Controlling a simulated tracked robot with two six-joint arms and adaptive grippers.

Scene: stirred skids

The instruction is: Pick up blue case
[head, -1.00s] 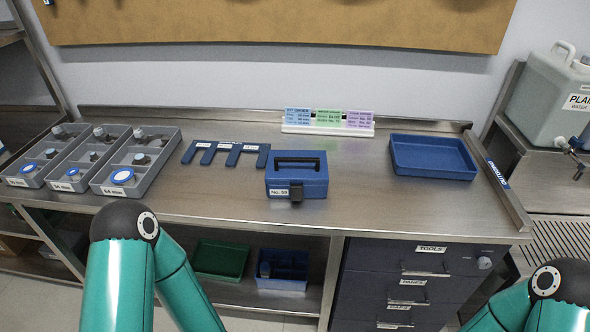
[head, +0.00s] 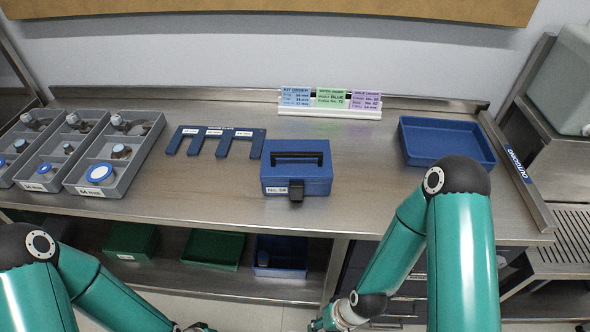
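The blue case (head: 297,178) stands upright and shut near the front middle of the steel bench in the head view. It has a black handle on its lid, a dark latch at the front and a white number label. Nothing touches it. My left arm is at the bottom left and my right arm is bent at the bottom right, both in front of the bench. Only arm and wrist parts show; both grippers are below the picture edge.
A blue tray (head: 447,162) lies at the right of the bench. A blue slotted rack (head: 216,133) lies left of the case. Grey divided bins (head: 138,167) stand at the left. A white card holder (head: 330,111) stands behind. Bare steel surrounds the case. Green and blue bins are below.

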